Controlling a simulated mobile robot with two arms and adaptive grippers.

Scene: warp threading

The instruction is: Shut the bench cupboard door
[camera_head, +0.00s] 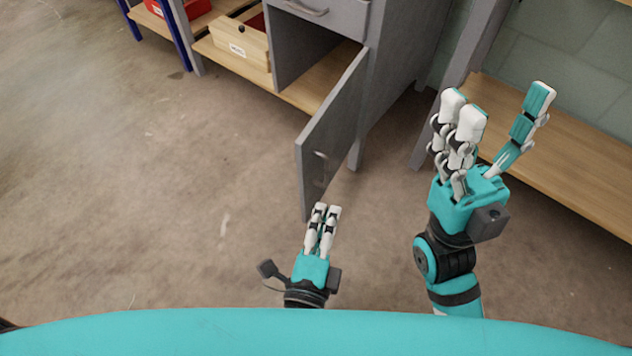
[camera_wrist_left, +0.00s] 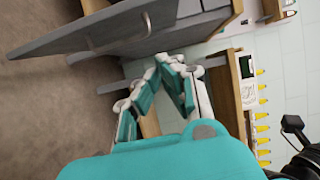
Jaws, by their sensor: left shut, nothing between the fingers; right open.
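The grey cupboard door (camera_head: 331,131) stands wide open in the head view, swung out from the grey bench cupboard (camera_head: 388,75) toward me. Its bar handle (camera_head: 320,168) is on the face toward the right. The door (camera_wrist_left: 95,32) also shows in the left wrist view, above and left of my left fingers (camera_wrist_left: 168,62). My right gripper (camera_head: 501,97) is open and empty, to the right of the door.
A drawer (camera_head: 325,12) sits above the cupboard opening. A wooden box (camera_head: 240,43) stands on the low shelf at left, with a red bin (camera_head: 190,7) behind. A wooden shelf (camera_head: 560,150) runs along the right. The floor (camera_head: 150,210) left of the door is clear.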

